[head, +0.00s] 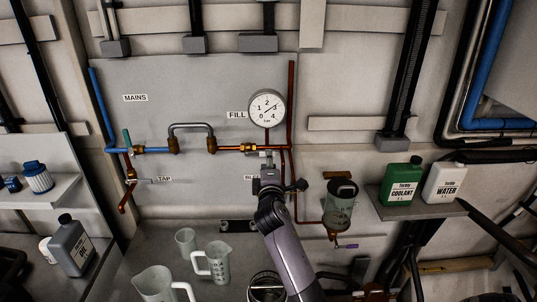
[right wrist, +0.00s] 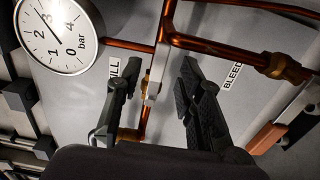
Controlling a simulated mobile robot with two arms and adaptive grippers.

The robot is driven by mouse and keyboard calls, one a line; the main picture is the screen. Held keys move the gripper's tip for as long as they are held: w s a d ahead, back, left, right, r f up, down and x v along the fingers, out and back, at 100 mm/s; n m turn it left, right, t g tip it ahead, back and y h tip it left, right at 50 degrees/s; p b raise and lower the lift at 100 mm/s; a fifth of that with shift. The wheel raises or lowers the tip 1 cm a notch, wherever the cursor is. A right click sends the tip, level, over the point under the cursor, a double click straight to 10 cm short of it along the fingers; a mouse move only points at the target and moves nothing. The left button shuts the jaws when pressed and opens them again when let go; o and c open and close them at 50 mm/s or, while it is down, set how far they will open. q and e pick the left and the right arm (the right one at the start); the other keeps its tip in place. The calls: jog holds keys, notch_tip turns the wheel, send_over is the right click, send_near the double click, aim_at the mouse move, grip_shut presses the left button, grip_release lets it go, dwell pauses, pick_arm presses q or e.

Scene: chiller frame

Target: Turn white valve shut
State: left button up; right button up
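The white valve handle (right wrist: 153,88) shows in the right wrist view as a pale lever on the copper pipe, beside the partly hidden FILL label (right wrist: 132,70). My right gripper (right wrist: 157,75) is open, with one black finger on each side of this handle. A gap shows between the handle and each finger. In the head view my right gripper (head: 269,172) is at the panel just below the pressure gauge (head: 267,107) and hides most of the fill valve and part of the bleed label. My left gripper is not in view.
Copper pipes (head: 291,100) run beside and below the gauge. Another valve with a pale lever (head: 145,180) is by the TAP label, and a teal handle (head: 127,138) is above it. A clear vessel (head: 341,210) hangs right of my arm. Jugs (head: 218,262) stand on the bench below.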

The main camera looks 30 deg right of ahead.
aim_at(260, 154)
jog(key=shift+x, duration=1.45)
jog(key=shift+c, duration=0.5)
grip_shut()
jog(key=shift+f, duration=0.1)
